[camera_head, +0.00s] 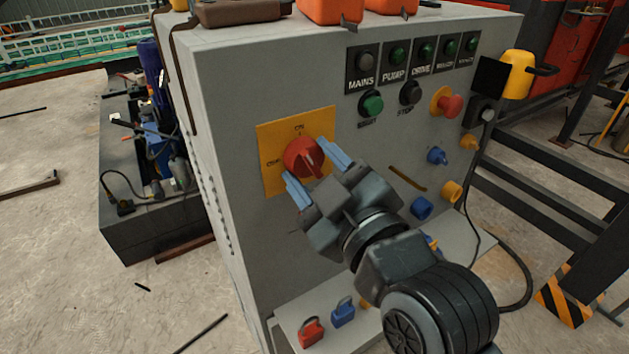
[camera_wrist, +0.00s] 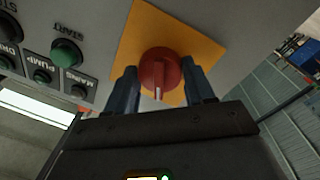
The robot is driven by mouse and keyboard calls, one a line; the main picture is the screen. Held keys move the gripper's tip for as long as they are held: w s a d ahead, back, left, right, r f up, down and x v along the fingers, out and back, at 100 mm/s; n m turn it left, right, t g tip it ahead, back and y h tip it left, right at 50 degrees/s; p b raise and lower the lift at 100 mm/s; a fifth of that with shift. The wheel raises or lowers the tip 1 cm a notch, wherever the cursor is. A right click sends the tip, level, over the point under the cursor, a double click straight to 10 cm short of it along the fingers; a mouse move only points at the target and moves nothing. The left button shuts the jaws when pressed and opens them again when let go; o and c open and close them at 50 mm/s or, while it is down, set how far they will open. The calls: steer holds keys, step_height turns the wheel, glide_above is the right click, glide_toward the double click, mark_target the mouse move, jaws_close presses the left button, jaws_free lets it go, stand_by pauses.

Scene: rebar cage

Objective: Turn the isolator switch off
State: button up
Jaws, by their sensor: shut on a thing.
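The isolator switch (camera_head: 301,155) is a red rotary knob on a yellow plate (camera_head: 267,138) on the grey cabinet front. The plate has "ON" lettered at the top and another label, partly legible, at the left. My gripper (camera_head: 313,170) has its two blue fingers on either side of the knob and is shut on it. In the wrist view the red knob (camera_wrist: 160,70) sits between the fingers, with its pale pointer line toward the gripper. The knob's lower side is partly hidden by my gripper in the head view.
Lamps and the green START button (camera_head: 371,104) are above right of the plate. Red (camera_head: 311,331) and blue (camera_head: 343,312) padlocks lie on the ledge below. Black-framed equipment stands left.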

steer(key=n+b, duration=0.3)
steer(key=n, duration=0.1)
steer(key=n+b, duration=0.2)
steer(key=shift+d+f+n+y+b, duration=0.1)
steer(key=shift+f+n+y+b, duration=0.2)
steer(key=shift+n+y, duration=0.1)
steer(key=n+b, duration=0.3)
steer(key=shift+r+n, duration=0.1)
steer(key=shift+n, duration=0.2)
steer(key=shift+r+n+y+b, duration=0.15)
steer(key=shift+n+y+b, duration=0.15)
steer(key=shift+n+b, duration=1.1)
steer(key=shift+n, duration=0.3)
steer(key=o, duration=1)
steer(key=shift+r, duration=0.1)
